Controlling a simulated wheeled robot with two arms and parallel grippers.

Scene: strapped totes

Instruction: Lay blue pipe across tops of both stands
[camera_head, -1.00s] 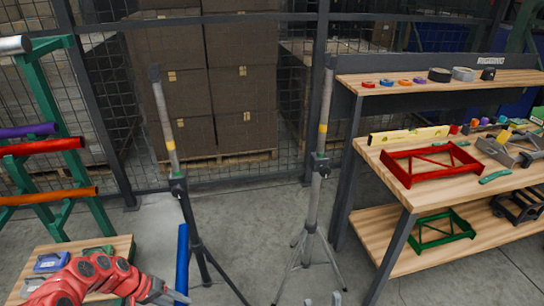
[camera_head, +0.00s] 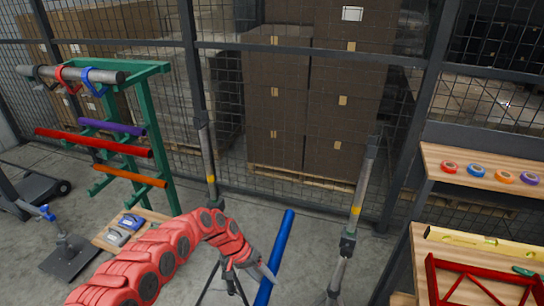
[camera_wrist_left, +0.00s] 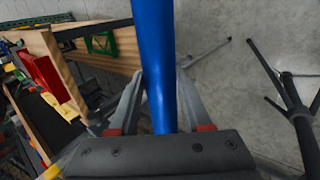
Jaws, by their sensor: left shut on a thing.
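The blue pipe (camera_head: 281,238) is tilted, close to upright, between the two stands in the head view. My left gripper (camera_head: 268,272) is shut on it; the pipe also runs between its fingers in the left wrist view (camera_wrist_left: 153,50). The left stand (camera_head: 207,155) is a grey tripod post with a yellow band, behind my left arm, which hides part of its lower post. The right stand (camera_head: 358,190) is a similar post to the right of the pipe. The pipe is apart from both stand tops. My right gripper is not in view.
A green rack (camera_head: 163,140) with coloured pipes stands at the left. A wooden workbench (camera_head: 480,165) with tape rolls and a red frame (camera_head: 475,285) is at the right. A mesh fence and stacked boxes (camera_head: 300,110) stand behind the stands.

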